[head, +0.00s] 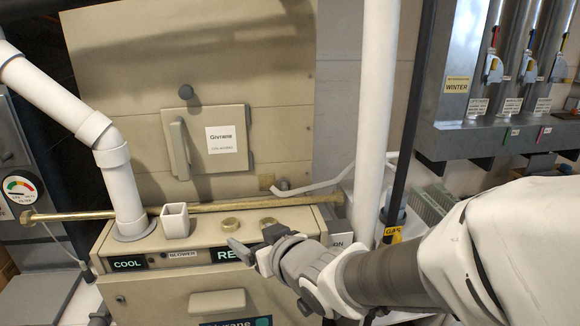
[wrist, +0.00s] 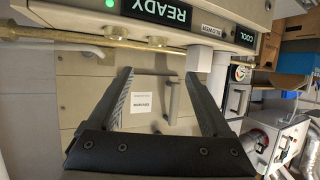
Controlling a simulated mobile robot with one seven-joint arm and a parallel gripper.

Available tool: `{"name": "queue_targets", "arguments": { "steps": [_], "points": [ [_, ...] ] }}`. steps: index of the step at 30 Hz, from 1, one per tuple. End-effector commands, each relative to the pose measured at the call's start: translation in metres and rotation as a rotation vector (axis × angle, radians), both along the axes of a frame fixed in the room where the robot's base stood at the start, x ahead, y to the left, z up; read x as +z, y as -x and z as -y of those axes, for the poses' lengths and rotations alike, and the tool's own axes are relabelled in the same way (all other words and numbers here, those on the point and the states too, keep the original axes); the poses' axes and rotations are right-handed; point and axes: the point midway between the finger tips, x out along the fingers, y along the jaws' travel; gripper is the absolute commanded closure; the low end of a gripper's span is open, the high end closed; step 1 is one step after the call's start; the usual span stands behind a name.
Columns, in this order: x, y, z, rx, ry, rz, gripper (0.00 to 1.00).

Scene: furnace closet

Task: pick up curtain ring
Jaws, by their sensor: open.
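Two small brass-coloured rings lie on the beige top of the furnace; the left one (head: 230,224) and the right one (head: 268,221) look alike. I cannot tell which is the curtain ring. In the wrist view, which is turned over, they show as small brass shapes, one (wrist: 158,41) near the middle and one (wrist: 112,38) further left. My gripper (head: 254,240) is open and empty, its fingers at the furnace's front edge by the rings. In the wrist view the open fingers (wrist: 158,75) point toward the furnace, with nothing between them.
A long brass rod (head: 300,200) runs behind the rings. A square white cup (head: 175,221) and a thick white pipe (head: 122,190) stand to the left. A vertical white pipe (head: 376,120) rises to the right. The beige furnace panel (head: 270,110) stands behind.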

Motion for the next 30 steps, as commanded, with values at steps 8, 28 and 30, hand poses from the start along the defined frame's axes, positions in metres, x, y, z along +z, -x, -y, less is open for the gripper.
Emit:
{"name": "queue_targets", "arguments": {
  "steps": [8, 28, 30],
  "points": [
    [0.001, -0.008, -0.007, 0.005, 0.000, -0.006, 0.17],
    [-0.015, -0.034, -0.023, -0.007, 0.006, -0.001, 0.17],
    [-0.024, -0.044, -0.031, -0.005, 0.005, 0.001, 0.17]
  ]
}}
